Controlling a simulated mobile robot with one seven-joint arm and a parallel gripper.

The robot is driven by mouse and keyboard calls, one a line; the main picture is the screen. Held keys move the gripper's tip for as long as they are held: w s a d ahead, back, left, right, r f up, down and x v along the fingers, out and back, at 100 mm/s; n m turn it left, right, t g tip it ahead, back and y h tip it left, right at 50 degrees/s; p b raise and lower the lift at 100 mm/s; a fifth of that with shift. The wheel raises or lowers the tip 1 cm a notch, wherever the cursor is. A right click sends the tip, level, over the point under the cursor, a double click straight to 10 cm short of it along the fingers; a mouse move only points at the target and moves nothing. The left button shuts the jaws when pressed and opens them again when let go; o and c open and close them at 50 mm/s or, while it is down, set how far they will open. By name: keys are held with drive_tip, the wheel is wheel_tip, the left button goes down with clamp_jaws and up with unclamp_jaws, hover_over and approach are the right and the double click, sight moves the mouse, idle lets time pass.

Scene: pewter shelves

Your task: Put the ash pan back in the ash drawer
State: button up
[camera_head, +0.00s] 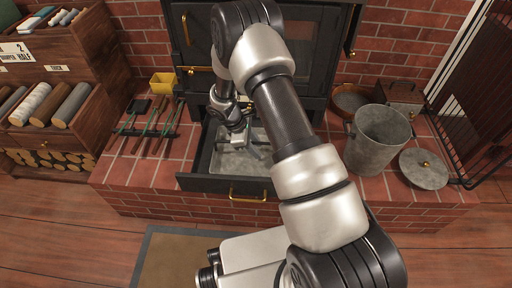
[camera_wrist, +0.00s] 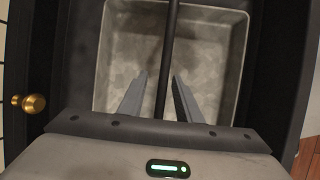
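The ash drawer (camera_head: 215,184) is pulled out from under the dark stove, with a brass handle on its front. The grey metal ash pan (camera_head: 232,163) sits inside the drawer's outline; whether it rests fully on the bottom I cannot tell. The pan (camera_wrist: 205,60) fills the middle of the wrist view, with a dark bar, seemingly its handle, running across it. My gripper (camera_head: 240,143) is above the pan, pointing down. In the wrist view my gripper's fingers (camera_wrist: 160,82) are apart, one on each side of the bar, with gaps visible. My arm hides part of the drawer's right side.
A metal bucket (camera_head: 378,140), a round lid (camera_head: 424,168) and a round pan (camera_head: 351,98) stand on the brick hearth at right. Fire tools (camera_head: 150,125) and a yellow box (camera_head: 163,83) lie at left. A wood shelf (camera_head: 60,65) and a black mesh screen (camera_head: 480,95) flank the hearth.

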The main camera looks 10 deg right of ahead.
drive_tip(key=shift+f, duration=0.1)
drive_tip(key=p+v, duration=0.4)
drive_tip(key=v, duration=1.3)
drive_tip(key=shift+r+p, duration=0.3)
